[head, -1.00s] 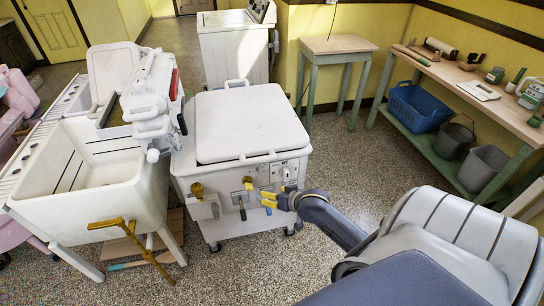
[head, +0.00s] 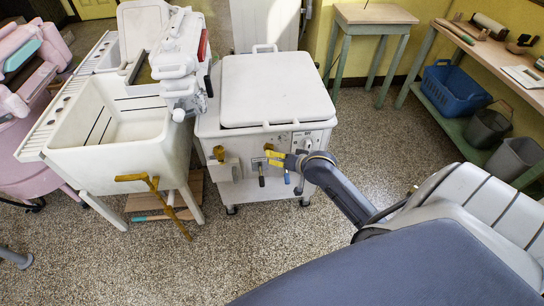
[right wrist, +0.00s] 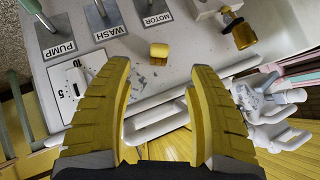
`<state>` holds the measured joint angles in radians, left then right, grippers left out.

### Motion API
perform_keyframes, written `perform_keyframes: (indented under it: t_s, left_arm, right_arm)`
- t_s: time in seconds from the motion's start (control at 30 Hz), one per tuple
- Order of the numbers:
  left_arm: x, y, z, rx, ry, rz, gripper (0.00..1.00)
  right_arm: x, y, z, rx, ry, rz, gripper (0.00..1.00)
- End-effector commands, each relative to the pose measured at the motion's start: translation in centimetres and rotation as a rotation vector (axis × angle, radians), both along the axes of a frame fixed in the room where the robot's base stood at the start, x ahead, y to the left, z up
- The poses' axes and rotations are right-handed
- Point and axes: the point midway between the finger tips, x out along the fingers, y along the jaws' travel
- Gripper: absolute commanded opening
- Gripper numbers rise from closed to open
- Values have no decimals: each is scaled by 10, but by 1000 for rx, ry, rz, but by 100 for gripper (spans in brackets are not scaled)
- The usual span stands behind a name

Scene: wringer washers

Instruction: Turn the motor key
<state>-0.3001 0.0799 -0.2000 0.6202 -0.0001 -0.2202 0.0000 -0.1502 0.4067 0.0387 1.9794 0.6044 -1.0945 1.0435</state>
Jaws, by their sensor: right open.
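The motor key is most likely the small yellow knob (right wrist: 159,50) on the washer's front panel, close to the MOTOR label (right wrist: 158,19). It also shows as a yellow spot in the head view (head: 268,147). My right gripper (right wrist: 160,72) is open, with two yellow fingers pointing at the panel. In the right wrist view the knob appears between and just beyond the fingertips, with clear space on both sides. In the head view my right gripper (head: 271,158) is close to the knob; contact cannot be told. My left gripper is not in view.
The PUMP (right wrist: 58,48) and WASH (right wrist: 110,33) labels and a white dial (right wrist: 73,83) are on the same panel. A brass knob (right wrist: 240,33) on a white box is nearby. The sink (head: 115,145) is left of the washer (head: 275,90). A workbench stands at right.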

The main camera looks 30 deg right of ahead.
Motion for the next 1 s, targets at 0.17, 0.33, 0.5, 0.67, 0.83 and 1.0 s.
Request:
perform_keyframes:
  t_s: [0.17, 0.33, 0.5, 0.67, 0.83, 1.0]
  left_arm:
    - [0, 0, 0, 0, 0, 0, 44]
    - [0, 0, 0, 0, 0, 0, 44]
    - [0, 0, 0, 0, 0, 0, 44]
    - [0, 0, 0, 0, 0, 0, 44]
    - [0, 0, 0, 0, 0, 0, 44]
    - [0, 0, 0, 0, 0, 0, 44]
  right_arm:
    - [24, 0, -20, 1, 1, -1, 58]
    - [45, 0, -36, 0, -1, 0, 58]
    - [62, 1, -50, 0, 0, 0, 58]
    - [73, 1, -60, 0, 0, 0, 58]
    - [79, 1, -65, -2, -1, 1, 58]
    - [81, 1, -66, -1, -1, 1, 58]
